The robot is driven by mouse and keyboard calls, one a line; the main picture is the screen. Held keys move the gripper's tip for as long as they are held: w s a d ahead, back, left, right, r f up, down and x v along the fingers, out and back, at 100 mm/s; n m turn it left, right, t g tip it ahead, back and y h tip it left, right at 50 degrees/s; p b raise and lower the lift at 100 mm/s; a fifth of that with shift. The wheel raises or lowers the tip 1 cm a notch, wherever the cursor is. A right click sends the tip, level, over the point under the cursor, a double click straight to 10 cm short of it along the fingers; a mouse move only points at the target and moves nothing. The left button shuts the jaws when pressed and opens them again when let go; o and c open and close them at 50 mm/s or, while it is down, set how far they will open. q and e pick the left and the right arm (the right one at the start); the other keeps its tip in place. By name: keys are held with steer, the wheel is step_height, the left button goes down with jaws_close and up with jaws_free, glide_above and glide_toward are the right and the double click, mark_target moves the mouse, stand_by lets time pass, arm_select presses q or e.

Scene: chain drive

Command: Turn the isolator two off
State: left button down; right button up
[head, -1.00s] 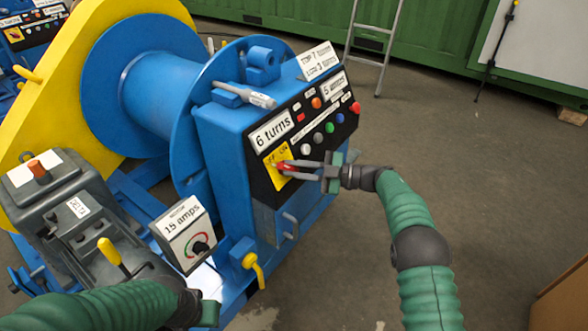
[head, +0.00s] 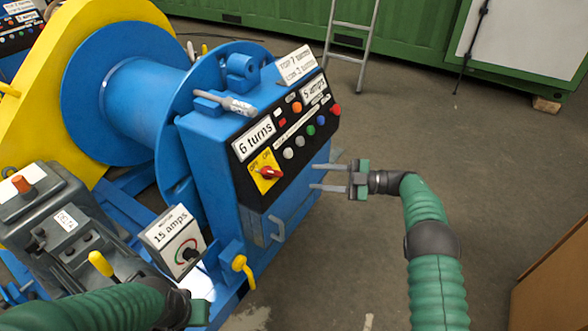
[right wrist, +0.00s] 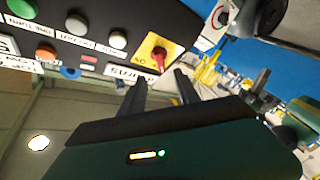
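A red rotary knob (head: 269,173) sits on a yellow plate marked OFF and ON, low on the black panel of the blue winch. Its handle lies roughly sideways in the head view; I cannot tell which label it points to. The knob also shows in the right wrist view (right wrist: 158,57). My right gripper (head: 314,177) is to the right of the panel, apart from the knob, its two fingers spread and empty. My left gripper (head: 199,311) shows only partly at the lower left, below the 15 amps box; its fingers cannot be made out.
Coloured buttons (head: 310,130) and a "6 turns" display (head: 254,138) are above the knob. A 15 amps box (head: 175,240) and a yellow lever (head: 102,264) stand at the lower left. A ladder (head: 349,45) stands behind.

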steer(key=v, duration=0.5)
steer(key=shift+d+p, duration=0.1)
steer(key=shift+p, duration=0.2)
